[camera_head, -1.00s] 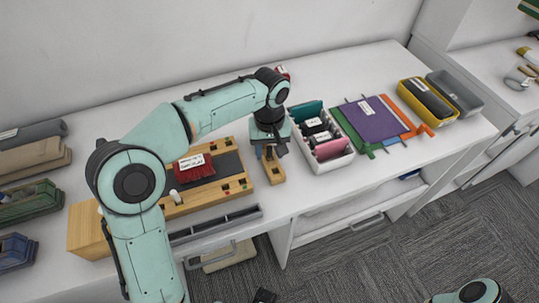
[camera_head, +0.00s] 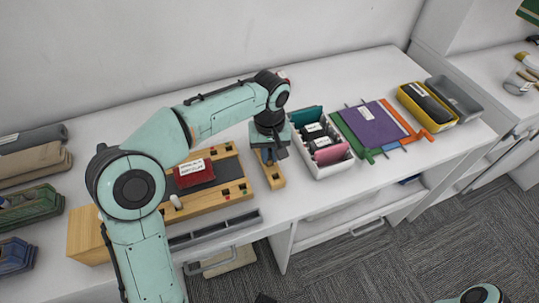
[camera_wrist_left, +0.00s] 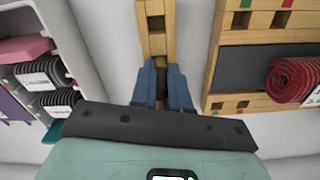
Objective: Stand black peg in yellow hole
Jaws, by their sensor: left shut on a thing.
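My left gripper (camera_head: 268,155) points down over a narrow wooden block (camera_head: 276,181) with square holes, in the head view. In the left wrist view my left gripper (camera_wrist_left: 163,70) has its blue fingers close together over the same block (camera_wrist_left: 154,12). A dark thing (camera_wrist_left: 161,67), seemingly the black peg, shows only in part between the fingers. I cannot tell whether it is in the block or above it. Which hole is yellow is unclear.
A red ribbed item (camera_head: 195,176) lies on the board. A white bin (camera_head: 333,166) stands close on the block's right. A grey tray (camera_head: 214,229) runs along the front of the board. Bare white tabletop (camera_head: 110,122) lies behind the arm.

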